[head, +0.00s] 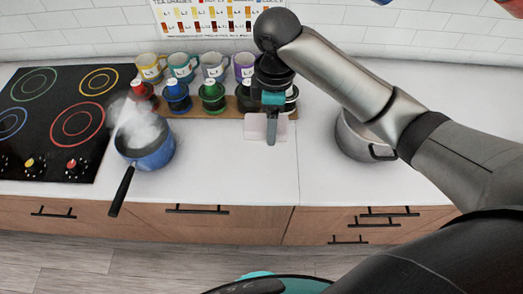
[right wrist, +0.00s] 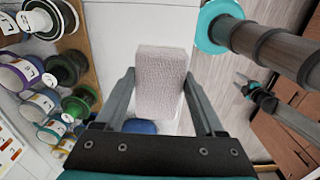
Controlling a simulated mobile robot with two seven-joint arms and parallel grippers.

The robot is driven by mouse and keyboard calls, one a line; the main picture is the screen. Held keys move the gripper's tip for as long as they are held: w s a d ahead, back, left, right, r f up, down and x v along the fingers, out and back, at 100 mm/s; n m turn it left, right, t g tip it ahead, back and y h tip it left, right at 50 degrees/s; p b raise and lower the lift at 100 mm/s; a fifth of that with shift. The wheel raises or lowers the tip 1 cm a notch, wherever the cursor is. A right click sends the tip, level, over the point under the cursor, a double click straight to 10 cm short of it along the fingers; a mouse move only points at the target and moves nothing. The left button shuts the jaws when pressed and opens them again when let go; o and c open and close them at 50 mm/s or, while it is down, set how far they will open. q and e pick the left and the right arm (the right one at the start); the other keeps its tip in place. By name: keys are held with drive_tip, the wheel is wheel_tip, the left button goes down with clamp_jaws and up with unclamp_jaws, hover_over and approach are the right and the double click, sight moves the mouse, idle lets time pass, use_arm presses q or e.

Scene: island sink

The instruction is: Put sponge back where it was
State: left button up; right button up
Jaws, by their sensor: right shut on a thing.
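The sponge (head: 255,128) is a pale pinkish-white block. In the head view it shows at the lower end of my right gripper (head: 271,125), over the counter in front of the wooden rack. In the right wrist view the sponge (right wrist: 160,82) sits between the two fingers of my right gripper (right wrist: 160,95), which is shut on it. I cannot tell its exact height above the counter. My left gripper is outside the head view; what looks like it (right wrist: 246,84) shows small at the right of the wrist view, its jaws unclear.
A steaming blue saucepan (head: 153,152) stands left, beside the black cooktop (head: 60,115). A metal pot (head: 357,142) stands right, partly behind my arm. The front middle counter (head: 235,170) is clear.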

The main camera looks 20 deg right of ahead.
drive_tip(key=shift+w+a+r, duration=0.1)
drive_tip(key=shift+w+r, duration=0.15)
drive_tip(key=shift+r, duration=0.05)
drive_tip(key=b, duration=0.1)
hover_over(268, 171)
wheel_tip(268, 171, down, 15)
wheel_tip(268, 171, down, 4)
drive_tip(key=shift+f+b, duration=0.25)
drive_tip(key=shift+b, duration=0.2)
drive_tip(key=shift+f, duration=0.15)
drive_tip(key=shift+f, duration=0.15)
drive_tip(key=o, duration=1.3)
wheel_tip(268, 171, up, 12)
drive_tip(key=p, duration=0.1)
drive_tip(key=shift+r+p, duration=0.2)
drive_tip(key=shift+p, duration=0.1)
